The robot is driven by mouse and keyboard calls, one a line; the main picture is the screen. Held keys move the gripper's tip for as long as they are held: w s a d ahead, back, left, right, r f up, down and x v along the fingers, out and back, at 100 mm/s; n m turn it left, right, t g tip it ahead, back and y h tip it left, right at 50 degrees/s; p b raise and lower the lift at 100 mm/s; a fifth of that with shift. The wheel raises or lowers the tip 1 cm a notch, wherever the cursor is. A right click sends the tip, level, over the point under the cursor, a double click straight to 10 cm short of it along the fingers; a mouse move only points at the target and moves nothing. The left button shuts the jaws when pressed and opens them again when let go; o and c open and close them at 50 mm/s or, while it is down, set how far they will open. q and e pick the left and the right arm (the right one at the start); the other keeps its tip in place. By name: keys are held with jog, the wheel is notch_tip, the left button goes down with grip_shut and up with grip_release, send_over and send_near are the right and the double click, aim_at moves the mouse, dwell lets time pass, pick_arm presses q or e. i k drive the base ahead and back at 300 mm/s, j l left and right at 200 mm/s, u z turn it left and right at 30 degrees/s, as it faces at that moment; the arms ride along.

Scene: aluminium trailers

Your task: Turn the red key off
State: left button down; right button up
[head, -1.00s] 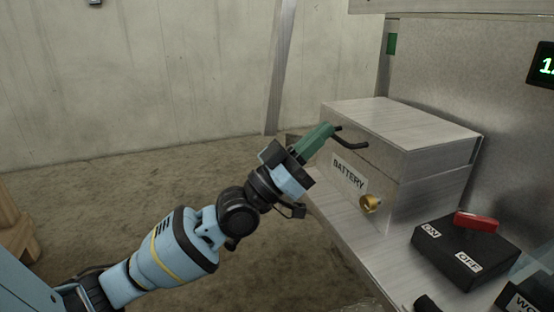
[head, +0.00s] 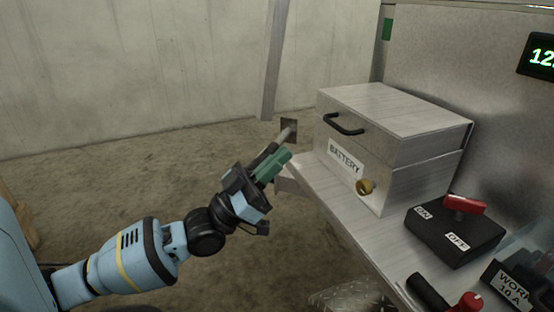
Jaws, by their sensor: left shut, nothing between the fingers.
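The red key (head: 465,204) sits on top of a black switch box (head: 478,243) on the metal shelf at the right. The box has a white ON label (head: 422,213) at its left corner and a white OFF label (head: 457,241) on its front right. The key lies crosswise near the back of the box, clear of both labels. My left gripper (head: 286,157) has green fingers, is shut and empty, and is in front of the shelf's left end, well left of the key and apart from it.
A metal box labelled BATTERY (head: 425,118), with a black handle and brass latch, stands on the shelf (head: 350,218) between my left gripper and the switch box. A black cylinder (head: 427,291), a red knob (head: 470,302) and a WORK 10 A label (head: 511,286) are at lower right.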

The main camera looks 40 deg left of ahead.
aim_at(462, 205)
jog(key=k+l, duration=0.8)
jog(key=k, duration=0.05)
